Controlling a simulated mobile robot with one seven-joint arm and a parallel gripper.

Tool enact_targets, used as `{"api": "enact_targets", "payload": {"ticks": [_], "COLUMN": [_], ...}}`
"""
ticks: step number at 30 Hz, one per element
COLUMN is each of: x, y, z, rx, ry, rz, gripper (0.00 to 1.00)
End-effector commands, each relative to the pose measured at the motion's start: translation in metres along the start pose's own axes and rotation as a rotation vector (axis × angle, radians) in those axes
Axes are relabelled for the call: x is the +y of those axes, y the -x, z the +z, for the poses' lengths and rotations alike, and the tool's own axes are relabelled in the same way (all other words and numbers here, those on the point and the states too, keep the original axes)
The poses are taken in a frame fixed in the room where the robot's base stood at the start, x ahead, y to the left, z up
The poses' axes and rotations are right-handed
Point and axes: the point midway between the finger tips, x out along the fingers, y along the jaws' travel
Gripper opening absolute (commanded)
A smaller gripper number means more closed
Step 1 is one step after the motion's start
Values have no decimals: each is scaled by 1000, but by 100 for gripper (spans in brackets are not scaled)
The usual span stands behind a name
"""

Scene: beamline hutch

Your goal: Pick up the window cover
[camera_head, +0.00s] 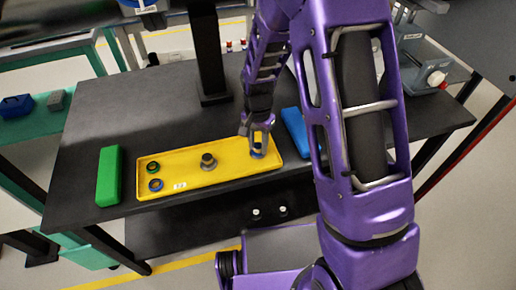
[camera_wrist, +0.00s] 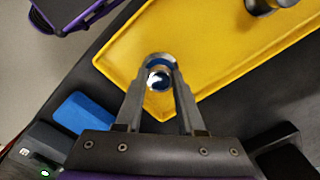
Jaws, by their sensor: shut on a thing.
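The window cover (camera_wrist: 158,78), which I take to be the small round piece with a blue rim and a shiny centre, is between my fingertips in the wrist view. My gripper (camera_head: 258,148) is shut on it at the right end of the yellow tray (camera_head: 228,177). The fingers hide part of its sides, and it is small in the head view. I cannot tell whether it touches the tray floor. My gripper also shows in the wrist view (camera_wrist: 160,88), pointing down over a tray corner.
The tray also holds a grey cylindrical part (camera_head: 208,161), a green ring (camera_head: 152,167) and a blue ring (camera_head: 156,185). A green block (camera_head: 109,176) stands left of the tray and a blue block (camera_head: 295,131) right of it. A black post (camera_head: 208,55) rises behind.

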Motion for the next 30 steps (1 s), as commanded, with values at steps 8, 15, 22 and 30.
{"api": "enact_targets", "payload": {"ticks": [8,15,22,30], "x": [-1,-1,-1,0], "y": [20,69,97,100], "z": [-1,-1,0,0], "rx": [3,3,2,0], "ry": [0,1,1,0], "rz": [-3,-3,-1,0], "gripper": [0,0,0,0]}}
